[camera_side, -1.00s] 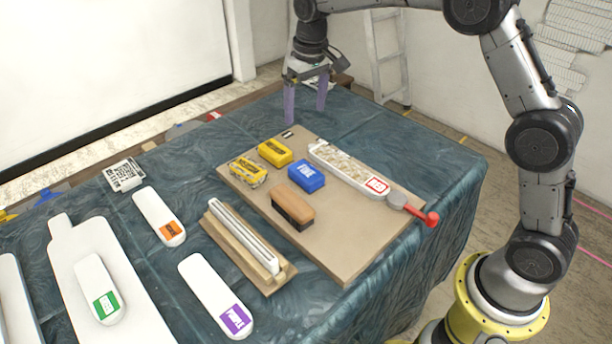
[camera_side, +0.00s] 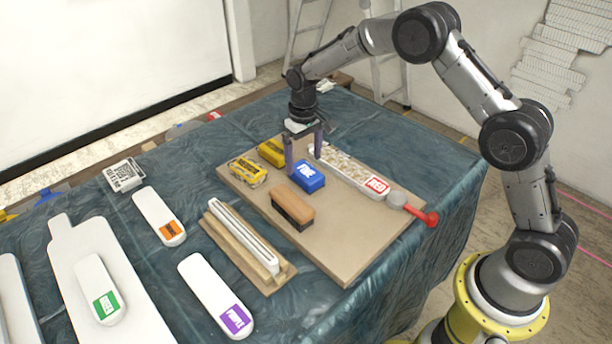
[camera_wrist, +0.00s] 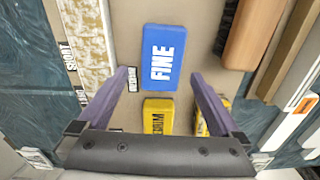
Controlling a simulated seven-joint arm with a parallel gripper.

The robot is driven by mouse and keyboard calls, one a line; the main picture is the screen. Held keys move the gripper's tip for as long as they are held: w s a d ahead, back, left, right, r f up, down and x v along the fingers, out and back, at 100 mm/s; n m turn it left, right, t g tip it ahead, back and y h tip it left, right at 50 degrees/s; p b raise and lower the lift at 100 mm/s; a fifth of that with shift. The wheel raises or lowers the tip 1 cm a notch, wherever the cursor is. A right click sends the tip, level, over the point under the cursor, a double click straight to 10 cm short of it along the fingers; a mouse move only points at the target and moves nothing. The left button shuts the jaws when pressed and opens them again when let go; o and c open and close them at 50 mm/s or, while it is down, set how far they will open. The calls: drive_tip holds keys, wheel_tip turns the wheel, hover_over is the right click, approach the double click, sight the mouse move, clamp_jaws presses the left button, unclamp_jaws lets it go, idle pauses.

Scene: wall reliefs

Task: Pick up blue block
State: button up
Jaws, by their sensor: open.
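The blue block (camera_side: 307,178) lies on the tan board, and its top label reads "FINE" in the wrist view (camera_wrist: 161,57). My gripper (camera_side: 304,162) is open and empty, with its purple fingers pointing down just behind the block in the side view. In the wrist view my gripper (camera_wrist: 160,80) has its fingers spread, with the lower part of the blue block between the lines of the fingertips. I cannot tell how high the fingertips are above the board.
Yellow blocks (camera_side: 248,171) (camera_side: 272,152) sit left of the blue block on the tan board (camera_side: 345,235). A wooden brush (camera_side: 292,207) lies in front of it. A long speckled tool with a red label (camera_side: 345,172) lies behind it. White labelled tools (camera_side: 217,295) lie farther left.

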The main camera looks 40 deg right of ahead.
sight(303, 169)
wheel_tip(303, 169, down, 4)
drive_tip(key=shift+f, duration=0.15)
drive_tip(key=shift+c, duration=0.2)
drive_tip(key=c, duration=1.4)
